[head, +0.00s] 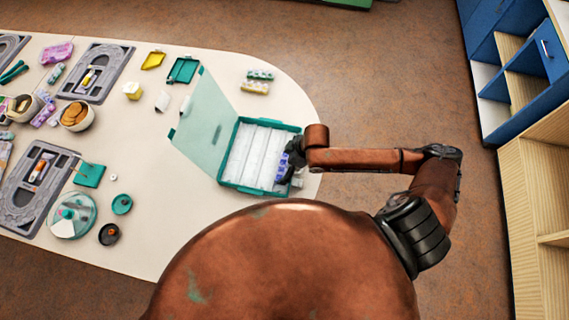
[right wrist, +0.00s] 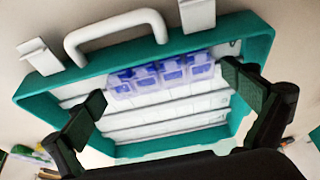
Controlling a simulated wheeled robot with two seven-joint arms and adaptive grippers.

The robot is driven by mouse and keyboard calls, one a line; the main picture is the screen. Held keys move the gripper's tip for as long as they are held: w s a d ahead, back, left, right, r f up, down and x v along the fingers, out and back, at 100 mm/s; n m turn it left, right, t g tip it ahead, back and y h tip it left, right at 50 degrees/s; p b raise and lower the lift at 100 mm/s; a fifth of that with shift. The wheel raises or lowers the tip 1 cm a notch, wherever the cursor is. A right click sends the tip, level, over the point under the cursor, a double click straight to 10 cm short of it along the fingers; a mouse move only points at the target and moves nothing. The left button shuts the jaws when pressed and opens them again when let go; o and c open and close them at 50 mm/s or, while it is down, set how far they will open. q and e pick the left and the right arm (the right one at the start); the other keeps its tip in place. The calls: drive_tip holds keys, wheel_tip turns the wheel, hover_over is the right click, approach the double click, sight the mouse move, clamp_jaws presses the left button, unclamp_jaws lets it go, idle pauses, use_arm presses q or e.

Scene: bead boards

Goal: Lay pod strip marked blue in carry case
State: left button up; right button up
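The carry case (head: 226,182) stands open near the table's right end, its clear-green lid (head: 203,118) folded back to the left. White dividers (head: 254,150) split it into long compartments. The blue pod strip (head: 282,174) is at the case's right side, in the compartment nearest the handle as far as I can see; it also shows in the right wrist view (right wrist: 162,74). My right gripper (head: 293,155) is over that side. In the right wrist view its fingers (right wrist: 165,84) are spread wide, one off each end of the strip, with small gaps. My left gripper is not in view.
Two more pod strips, one green and lilac (head: 260,74) and one yellow (head: 255,88), lie behind the case. Grey bead boards (head: 104,71), bowls (head: 76,116) and small lids (head: 122,204) fill the left. Bare tabletop surrounds the case. Shelves (head: 520,95) stand beyond at the right.

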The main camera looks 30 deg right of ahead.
drive_tip(key=p+v, duration=0.2)
drive_tip(key=v, duration=1)
